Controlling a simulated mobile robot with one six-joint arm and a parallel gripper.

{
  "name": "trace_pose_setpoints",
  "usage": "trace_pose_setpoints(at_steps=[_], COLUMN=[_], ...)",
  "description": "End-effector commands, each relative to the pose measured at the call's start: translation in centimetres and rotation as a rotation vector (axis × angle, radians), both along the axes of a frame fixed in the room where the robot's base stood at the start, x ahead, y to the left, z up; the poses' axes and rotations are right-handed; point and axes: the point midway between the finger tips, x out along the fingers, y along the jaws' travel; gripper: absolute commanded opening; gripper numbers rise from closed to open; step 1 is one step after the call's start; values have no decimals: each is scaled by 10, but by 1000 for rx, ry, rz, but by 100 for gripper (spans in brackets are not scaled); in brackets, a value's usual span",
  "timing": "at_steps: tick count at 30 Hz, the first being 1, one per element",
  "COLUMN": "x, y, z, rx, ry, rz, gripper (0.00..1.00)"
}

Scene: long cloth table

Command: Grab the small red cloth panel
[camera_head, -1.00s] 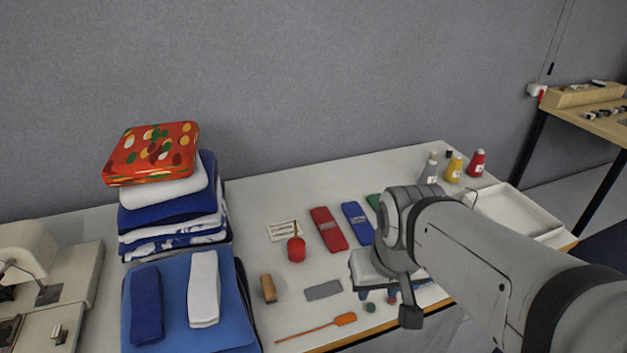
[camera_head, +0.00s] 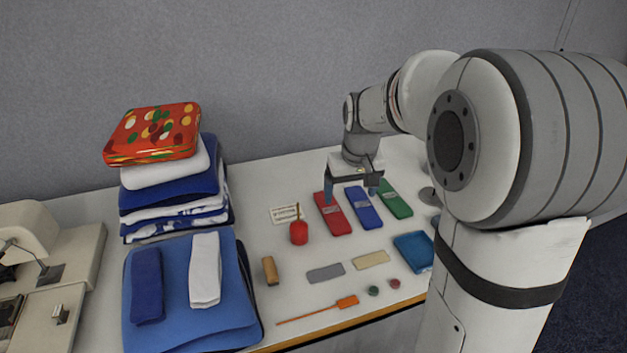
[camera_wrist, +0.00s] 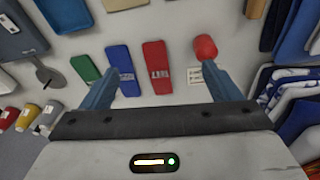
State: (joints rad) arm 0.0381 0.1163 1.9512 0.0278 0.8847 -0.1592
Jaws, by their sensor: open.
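The small red cloth panel (camera_head: 334,217) lies flat on the table, left of a blue panel (camera_head: 364,208) and a green panel (camera_head: 393,199). It carries a pale label. My gripper (camera_head: 352,191) is open and empty above the far ends of these panels. The gap between fingertips and cloth is hard to judge.
A stack of folded cloths (camera_head: 172,190) and a sewing machine (camera_head: 30,235) stand to the left. A wooden spool (camera_head: 270,270), grey and tan pieces, an orange-handled tool (camera_head: 346,302) and a blue tray (camera_head: 413,251) lie nearer the front edge.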

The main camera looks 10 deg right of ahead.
Motion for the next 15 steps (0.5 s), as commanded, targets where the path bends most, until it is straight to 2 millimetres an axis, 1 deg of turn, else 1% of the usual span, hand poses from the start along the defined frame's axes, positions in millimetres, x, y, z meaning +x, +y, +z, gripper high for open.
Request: trace_pose_setpoints(at_steps=[1,3,6,9,10,12,15], x=[24,55,93,124,131,144,156], y=[0,0,0,-1,-1,-1,-1], z=[-17,-35,-62,-89,-96,-109,-122], rx=[0,0,-1,0,0,0,0], ry=[11,18,26,33,35,38,41], rz=[10,24,43,57,62,70,76], gripper=[84,84,84,84,84,84,84])
